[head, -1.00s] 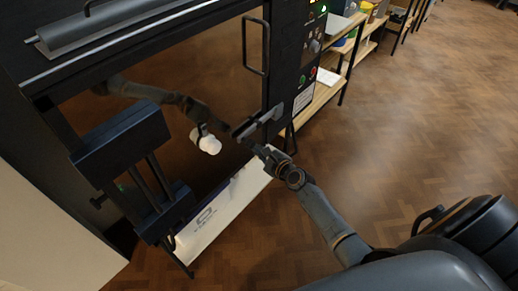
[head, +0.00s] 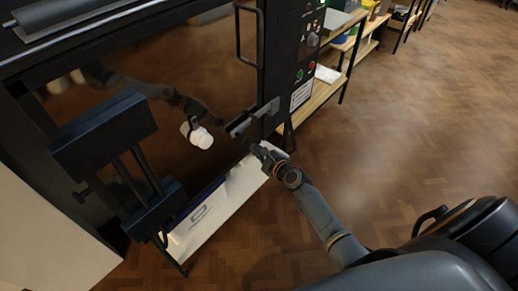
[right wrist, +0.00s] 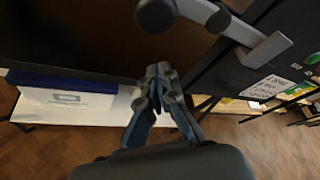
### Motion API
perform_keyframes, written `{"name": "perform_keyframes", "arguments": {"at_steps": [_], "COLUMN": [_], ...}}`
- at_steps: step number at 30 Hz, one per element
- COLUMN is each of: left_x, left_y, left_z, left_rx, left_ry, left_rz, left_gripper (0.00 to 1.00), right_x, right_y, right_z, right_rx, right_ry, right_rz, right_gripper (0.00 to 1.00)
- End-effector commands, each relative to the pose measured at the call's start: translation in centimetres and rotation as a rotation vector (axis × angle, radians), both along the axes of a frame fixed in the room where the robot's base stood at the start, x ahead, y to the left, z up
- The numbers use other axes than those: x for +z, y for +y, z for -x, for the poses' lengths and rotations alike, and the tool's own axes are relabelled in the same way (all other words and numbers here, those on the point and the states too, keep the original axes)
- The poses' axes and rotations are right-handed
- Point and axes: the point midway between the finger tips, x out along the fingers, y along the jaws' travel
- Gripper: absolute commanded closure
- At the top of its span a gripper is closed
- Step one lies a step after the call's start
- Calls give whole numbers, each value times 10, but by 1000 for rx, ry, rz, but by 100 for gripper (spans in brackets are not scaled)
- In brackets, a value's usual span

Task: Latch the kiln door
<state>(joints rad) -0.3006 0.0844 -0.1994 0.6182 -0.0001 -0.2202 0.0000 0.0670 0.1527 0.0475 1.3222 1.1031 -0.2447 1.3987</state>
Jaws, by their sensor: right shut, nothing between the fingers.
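The kiln door (head: 190,95) is a dark, glossy panel with a black vertical bar handle (head: 237,35). It looks close to the frame, but I cannot tell whether it is fully closed. A grey latch lever (head: 262,112) sits at the door's right edge beside the control panel. My right gripper (head: 248,141) is shut and empty just below the lever. In the right wrist view, its fingertips (right wrist: 160,72) sit below the knob, apparently apart from it. My left gripper is out of view.
The control panel (head: 307,45) with lights and a label is right of the door. Wooden shelves (head: 325,90) stand beyond it. Black blocks with rods (head: 105,135) stand at left. Floor at right is open.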

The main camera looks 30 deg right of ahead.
Motion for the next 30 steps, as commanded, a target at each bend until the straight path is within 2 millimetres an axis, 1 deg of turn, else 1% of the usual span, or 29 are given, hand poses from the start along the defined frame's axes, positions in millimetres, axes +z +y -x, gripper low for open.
{"name": "perform_keyframes", "arguments": {"at_steps": [1,6,8,12,15,18,22,27,30], "left_x": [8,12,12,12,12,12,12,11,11], "left_y": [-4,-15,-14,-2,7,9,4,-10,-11], "left_z": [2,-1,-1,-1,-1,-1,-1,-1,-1], "left_rx": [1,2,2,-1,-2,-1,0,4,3], "left_ry": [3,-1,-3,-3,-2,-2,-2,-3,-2], "left_rz": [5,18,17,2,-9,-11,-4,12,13], "left_gripper": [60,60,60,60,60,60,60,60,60], "right_x": [9,22,26,32,35,37,37,37,37], "right_y": [-4,-12,-13,-18,-19,-20,-20,-20,-20], "right_z": [17,53,64,81,88,91,91,91,91], "right_rx": [-2,-3,-1,-2,-2,-2,-2,-2,-2], "right_ry": [2,2,3,2,2,1,1,2,2], "right_rz": [0,1,1,1,2,2,2,1,1], "right_gripper": [100,100,100,100,100,100,100,100,100]}}
